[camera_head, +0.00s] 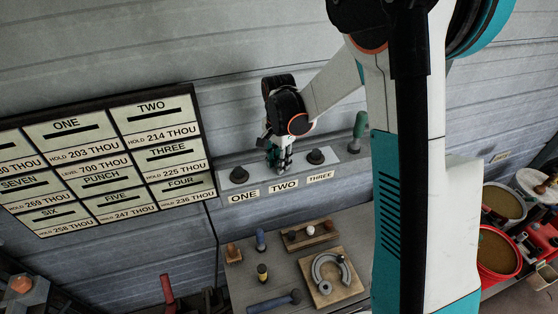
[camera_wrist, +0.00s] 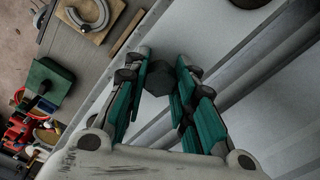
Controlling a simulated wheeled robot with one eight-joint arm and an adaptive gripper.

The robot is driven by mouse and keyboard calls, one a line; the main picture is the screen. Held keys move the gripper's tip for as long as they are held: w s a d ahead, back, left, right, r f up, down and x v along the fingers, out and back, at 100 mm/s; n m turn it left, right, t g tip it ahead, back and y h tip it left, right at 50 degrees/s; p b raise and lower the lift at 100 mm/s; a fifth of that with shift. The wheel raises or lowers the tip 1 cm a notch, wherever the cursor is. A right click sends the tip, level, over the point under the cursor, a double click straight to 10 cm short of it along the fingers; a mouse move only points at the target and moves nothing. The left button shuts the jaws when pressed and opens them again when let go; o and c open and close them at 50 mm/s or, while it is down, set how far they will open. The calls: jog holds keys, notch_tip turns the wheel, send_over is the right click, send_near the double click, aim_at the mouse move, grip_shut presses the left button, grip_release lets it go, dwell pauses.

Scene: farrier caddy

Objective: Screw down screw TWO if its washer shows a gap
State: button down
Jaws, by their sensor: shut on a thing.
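My gripper (camera_head: 279,164) points down at the middle place of the pale ledge (camera_head: 258,181), above the label TWO (camera_head: 284,185). Its fingers hide most of screw TWO there. In the wrist view the teal-padded fingers of my gripper (camera_wrist: 162,82) close around a dark knob-like head (camera_wrist: 160,78), which I take as screw TWO. Its washer is hidden, so I cannot tell whether it shows a gap. Dark-headed screw ONE (camera_head: 239,175) stands to the left and dark-headed screw THREE (camera_head: 316,156) to the right, both apart from the gripper.
A green-handled tool (camera_head: 360,126) stands upright right of screw THREE. A board of label cards (camera_head: 104,160) hangs left on the wall. Below the ledge, a grey bench (camera_head: 240,285) bears a horseshoe on a wooden block (camera_head: 350,291) and small tools. Red buckets (camera_head: 497,254) stand at right.

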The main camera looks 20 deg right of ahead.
jog(key=m+b, duration=0.1)
jog(key=m, duration=0.3)
jog(key=shift+f+b, duration=0.15)
jog(key=shift+b, duration=0.25)
jog(key=m, duration=0.3)
jog(key=shift+m+b, duration=0.4)
jog(key=shift+m, duration=0.5)
jog(key=m+b, duration=0.2)
jog(key=m, duration=0.2)
jog(key=shift+m, duration=1.5)
